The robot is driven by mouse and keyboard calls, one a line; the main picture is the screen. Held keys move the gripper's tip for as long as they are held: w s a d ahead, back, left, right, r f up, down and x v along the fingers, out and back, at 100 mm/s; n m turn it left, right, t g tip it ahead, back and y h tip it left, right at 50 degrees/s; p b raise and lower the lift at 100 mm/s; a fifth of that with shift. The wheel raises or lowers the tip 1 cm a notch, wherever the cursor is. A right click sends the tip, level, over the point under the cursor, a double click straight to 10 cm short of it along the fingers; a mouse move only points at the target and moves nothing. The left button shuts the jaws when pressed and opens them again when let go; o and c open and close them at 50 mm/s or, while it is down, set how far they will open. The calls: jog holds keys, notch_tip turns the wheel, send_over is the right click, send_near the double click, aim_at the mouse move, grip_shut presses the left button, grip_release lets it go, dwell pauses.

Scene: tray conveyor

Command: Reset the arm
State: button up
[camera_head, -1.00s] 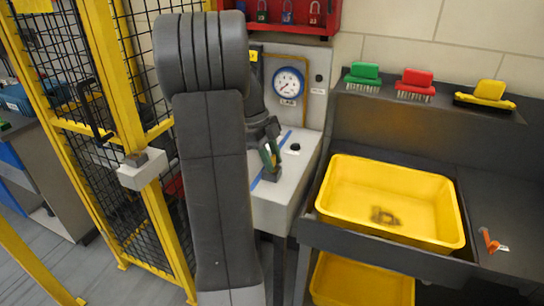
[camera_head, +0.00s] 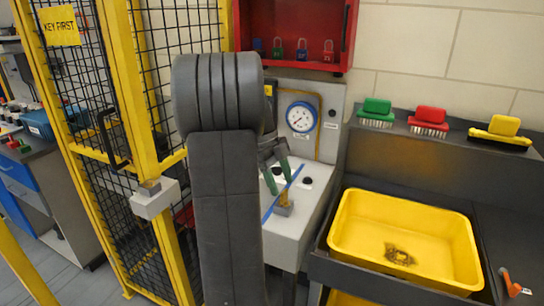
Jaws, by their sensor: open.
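My gripper (camera_head: 279,172) is partly hidden behind my own dark grey arm, which fills the middle of the camera_head view. Its green-tipped fingers are apart and nothing shows between them. It hangs over the white bench (camera_head: 303,215) with the blue stripe. A small yellowish block-like piece (camera_head: 284,203) stands on the bench just below the fingers; I cannot tell whether they touch it.
A yellow mesh fence (camera_head: 145,105) stands close on the left. A gauge (camera_head: 301,117) is behind the bench, below an open red lock cabinet (camera_head: 293,25). A yellow tray (camera_head: 365,215) holding a brown item (camera_head: 399,254) sits at right. Brushes (camera_head: 428,121) line the ledge.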

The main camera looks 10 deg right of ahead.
aim_at(284, 190)
jog(key=v, duration=1)
jog(key=shift+f, duration=0.2)
jog(key=x, duration=1.3)
jog(key=shift+s, duration=0.1)
jog(key=shift+d+f+n, duration=0.1)
jog(key=shift+f+n, duration=0.2)
jog(key=shift+f, duration=0.05)
jog(key=shift+r+n+t+h+b, duration=0.15)
jog(key=shift+n+t+h+b, duration=0.2)
jog(key=shift+n, duration=0.65)
